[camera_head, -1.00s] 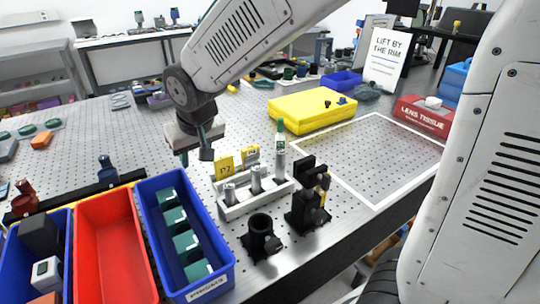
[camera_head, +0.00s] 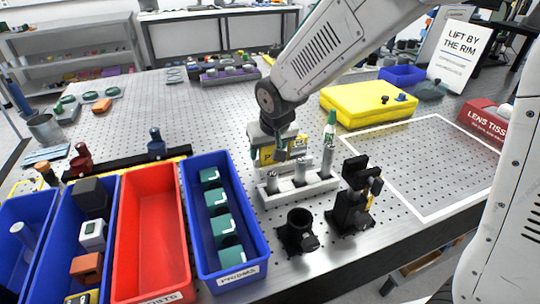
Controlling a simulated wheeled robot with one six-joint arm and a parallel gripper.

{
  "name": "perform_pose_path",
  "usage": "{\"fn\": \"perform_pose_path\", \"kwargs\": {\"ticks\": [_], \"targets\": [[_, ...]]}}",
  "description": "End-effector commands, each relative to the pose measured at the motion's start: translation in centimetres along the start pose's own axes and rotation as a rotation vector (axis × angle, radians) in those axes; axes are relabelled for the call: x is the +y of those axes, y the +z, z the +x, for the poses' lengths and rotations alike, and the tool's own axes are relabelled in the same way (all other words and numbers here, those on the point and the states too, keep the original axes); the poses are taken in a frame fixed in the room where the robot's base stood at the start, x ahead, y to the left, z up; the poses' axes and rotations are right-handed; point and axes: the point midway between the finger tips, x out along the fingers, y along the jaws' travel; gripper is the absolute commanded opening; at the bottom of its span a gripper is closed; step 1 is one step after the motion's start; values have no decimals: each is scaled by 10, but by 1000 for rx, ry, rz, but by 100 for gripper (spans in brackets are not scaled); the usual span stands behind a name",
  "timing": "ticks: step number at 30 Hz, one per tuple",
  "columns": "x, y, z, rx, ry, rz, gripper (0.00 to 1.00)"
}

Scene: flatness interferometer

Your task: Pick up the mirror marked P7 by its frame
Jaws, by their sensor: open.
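The yellow P7 tag (camera_head: 267,156) stands at the left of a light grey rack (camera_head: 300,195) with several short silver posts. My gripper (camera_head: 281,152) is open, pointing down right at the tag, and its fingers partly cover it. I cannot tell whether the fingers touch the tag or stand behind it. The mirror and its frame at P7 are not clearly visible; the gripper hides that spot. A second tag (camera_head: 299,143) stands to the right, partly behind the gripper.
Black mounts (camera_head: 352,205) stand in front. A blue prism bin (camera_head: 245,232) and red bin (camera_head: 150,235) lie left. A yellow case (camera_head: 365,103) is behind; the white-outlined area (camera_head: 430,165) is clear.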

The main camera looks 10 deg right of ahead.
Motion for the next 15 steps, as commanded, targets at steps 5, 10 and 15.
{"fn": "perform_pose_path", "kwargs": {"ticks": [5,10,15], "targets": [[0,0,0,0,0,1,47],[0,0,0,0,0,1,23],[0,0,-1,1,0,1,23]]}}
